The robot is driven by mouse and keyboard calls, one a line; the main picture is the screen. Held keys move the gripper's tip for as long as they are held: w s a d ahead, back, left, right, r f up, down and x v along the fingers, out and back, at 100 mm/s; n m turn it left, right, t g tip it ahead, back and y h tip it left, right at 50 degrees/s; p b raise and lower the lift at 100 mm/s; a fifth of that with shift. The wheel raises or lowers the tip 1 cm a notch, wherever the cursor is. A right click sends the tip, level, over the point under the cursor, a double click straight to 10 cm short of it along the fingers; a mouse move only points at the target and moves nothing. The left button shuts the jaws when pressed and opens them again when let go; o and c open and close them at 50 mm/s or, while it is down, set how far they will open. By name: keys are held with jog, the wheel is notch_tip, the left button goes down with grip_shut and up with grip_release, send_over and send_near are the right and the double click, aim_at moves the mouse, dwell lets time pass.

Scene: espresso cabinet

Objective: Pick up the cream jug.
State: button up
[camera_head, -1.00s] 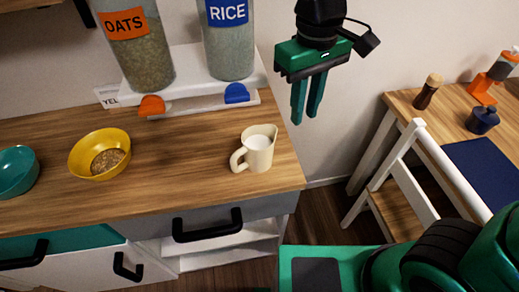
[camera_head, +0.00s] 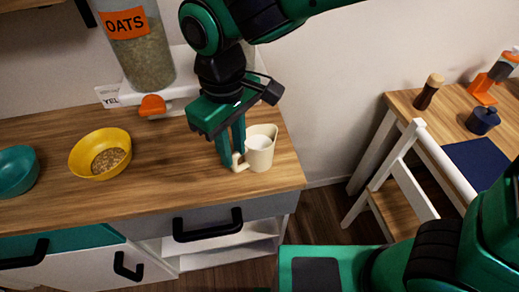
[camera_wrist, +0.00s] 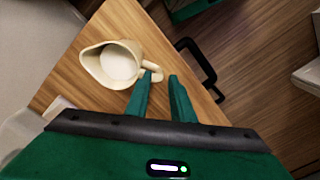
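The cream jug (camera_head: 262,150) stands upright near the right end of the wooden counter, with white liquid inside. In the wrist view the jug (camera_wrist: 128,62) shows its spout to the left and its handle toward my fingers. My gripper (camera_head: 232,160) is over the counter just left of the jug, fingers pointing down beside the handle. In the wrist view my gripper (camera_wrist: 160,78) has its fingers apart, with a gap between the tips. The left fingertip overlaps the handle in the picture; I cannot tell whether it touches.
A yellow bowl (camera_head: 82,162) of grain and a teal bowl (camera_head: 20,172) stand to the left on the counter. The oats dispenser (camera_head: 140,55) stands behind. A drawer with a black handle (camera_head: 208,226) is below the front edge. A white chair (camera_head: 385,178) stands right.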

aim_at(234, 161)
jog(key=f, duration=0.5)
jog(key=shift+w, duration=0.2)
grip_shut()
jog(key=shift+r, duration=0.1)
jog(key=shift+r, duration=1.75)
jog(key=shift+s+a+r, duration=0.1)
jog(key=shift+a+r, duration=0.05)
jog(key=shift+r, duration=0.15)
jog(key=s+a+r, duration=0.6)
jog(key=a, duration=0.3)
jog(key=shift+s+r, duration=0.15)
jog(key=shift+r, duration=0.1)
